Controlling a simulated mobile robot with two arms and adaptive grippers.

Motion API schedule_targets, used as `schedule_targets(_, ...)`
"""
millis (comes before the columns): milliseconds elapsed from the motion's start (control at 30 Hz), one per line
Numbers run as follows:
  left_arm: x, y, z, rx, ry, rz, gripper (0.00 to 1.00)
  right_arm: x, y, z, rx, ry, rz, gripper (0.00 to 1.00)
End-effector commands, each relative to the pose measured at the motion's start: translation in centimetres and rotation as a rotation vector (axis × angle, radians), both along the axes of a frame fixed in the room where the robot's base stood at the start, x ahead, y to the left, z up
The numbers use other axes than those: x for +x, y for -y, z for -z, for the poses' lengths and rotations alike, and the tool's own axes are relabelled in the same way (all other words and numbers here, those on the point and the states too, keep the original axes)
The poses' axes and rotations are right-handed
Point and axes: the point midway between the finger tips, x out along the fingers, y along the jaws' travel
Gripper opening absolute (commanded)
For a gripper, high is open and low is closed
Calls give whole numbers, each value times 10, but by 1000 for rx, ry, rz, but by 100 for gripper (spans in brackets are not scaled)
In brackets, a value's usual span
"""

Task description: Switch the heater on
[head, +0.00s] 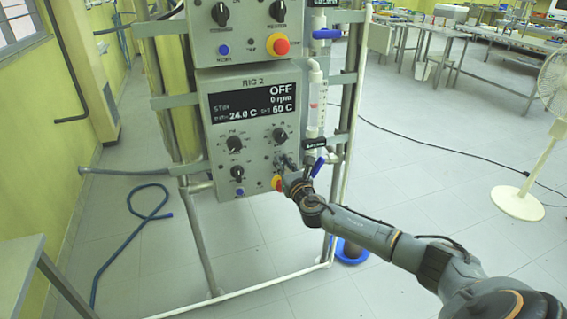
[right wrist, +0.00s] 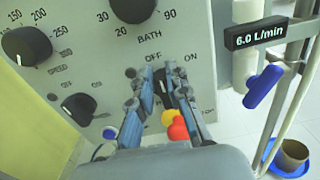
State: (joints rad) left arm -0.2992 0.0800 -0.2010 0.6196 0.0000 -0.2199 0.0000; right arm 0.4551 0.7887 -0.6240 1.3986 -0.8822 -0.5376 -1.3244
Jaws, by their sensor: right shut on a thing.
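The RIG 2 control box (head: 222,112) hangs on the metal frame. Its display (head: 252,100) reads OFF, 0 rpm, bath 24.0 C and set 60 C. My right gripper (head: 287,163) is at the lower right of this panel. In the right wrist view its fingers (right wrist: 164,82) are shut on a small dark switch knob (right wrist: 166,98) below the labels OFF and ON. The fingers hide much of the knob, so I cannot tell which way it points. The BATH dial (right wrist: 132,8) is just above it. My left gripper is not in view.
A red stop button on yellow (right wrist: 177,127) sits close below the fingers. A flow meter marked 6.0 L/min (right wrist: 256,34) and a blue valve handle (right wrist: 263,86) are at the right. A white fan (head: 520,203) stands on open floor further right.

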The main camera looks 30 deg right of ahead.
Motion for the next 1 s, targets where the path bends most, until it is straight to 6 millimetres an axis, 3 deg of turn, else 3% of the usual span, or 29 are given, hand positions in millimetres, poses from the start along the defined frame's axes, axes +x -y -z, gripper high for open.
schedule_targets(367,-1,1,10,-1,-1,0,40,0,6,-2,166,47,4,0)
schedule_targets(1000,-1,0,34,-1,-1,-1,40,-3,19,2,734,188,2,0)
